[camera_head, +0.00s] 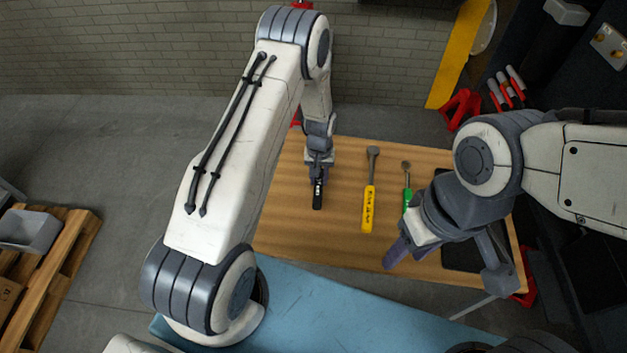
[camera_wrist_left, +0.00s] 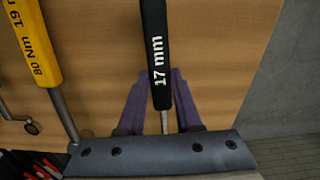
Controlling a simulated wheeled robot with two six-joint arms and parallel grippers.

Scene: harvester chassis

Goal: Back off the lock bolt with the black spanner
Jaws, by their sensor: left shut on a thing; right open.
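The black spanner (camera_head: 317,194) is at the left part of the wooden table, its handle pointing toward me in the head view. My left gripper (camera_head: 319,160) is shut on its far end. In the left wrist view, the black handle (camera_wrist_left: 156,52) marked "17 mm" runs between the purple fingers of my left gripper (camera_wrist_left: 160,95). The spanner's head is hidden by the gripper. I cannot tell whether the spanner touches the table. My right gripper (camera_head: 450,268) is open and empty, its fingers wide apart over the table's near right part. I see no lock bolt.
A yellow-handled tool (camera_head: 368,205) and a green-handled tool (camera_head: 407,197) lie to the right on the wooden table (camera_head: 340,225). A black flat pad (camera_head: 461,257) lies at the right. A blue surface (camera_head: 340,310) is in front. A wooden pallet (camera_head: 60,270) is far left.

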